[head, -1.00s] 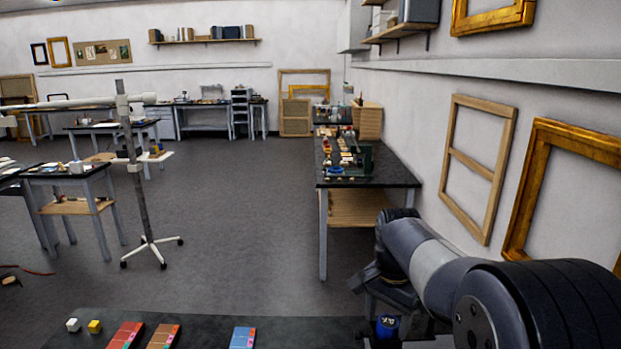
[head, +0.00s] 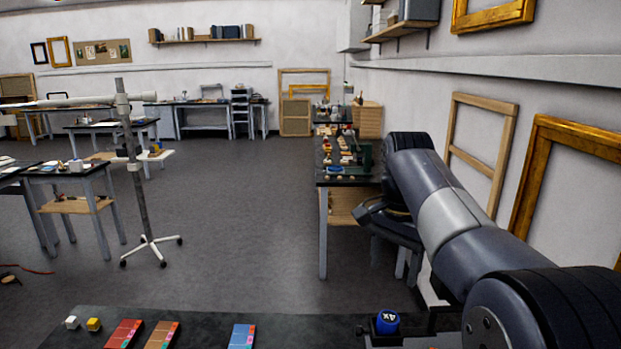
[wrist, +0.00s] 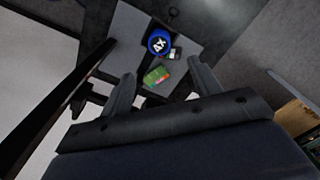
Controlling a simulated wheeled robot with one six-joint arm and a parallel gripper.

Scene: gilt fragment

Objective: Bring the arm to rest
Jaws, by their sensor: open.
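In the head view my arm comes up from the bottom right, with its elbow raised in front of the right wall. The dark wrist end hangs beside the long bench on the right, and the fingertips cannot be made out there. In the wrist view my gripper (wrist: 163,72) has its two fingers spread apart with nothing held between them. Beyond the fingers, a blue round piece marked 4X (wrist: 158,43) and a green and red card (wrist: 157,75) lie lower down, apart from the gripper. The blue piece also shows in the head view (head: 387,321).
The long bench (head: 345,181) carries several small items. Gilt frames (head: 535,190) and a wooden frame (head: 459,157) are at the right wall, close to my arm. A wheeled stand (head: 143,190) is at left. The middle floor is clear.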

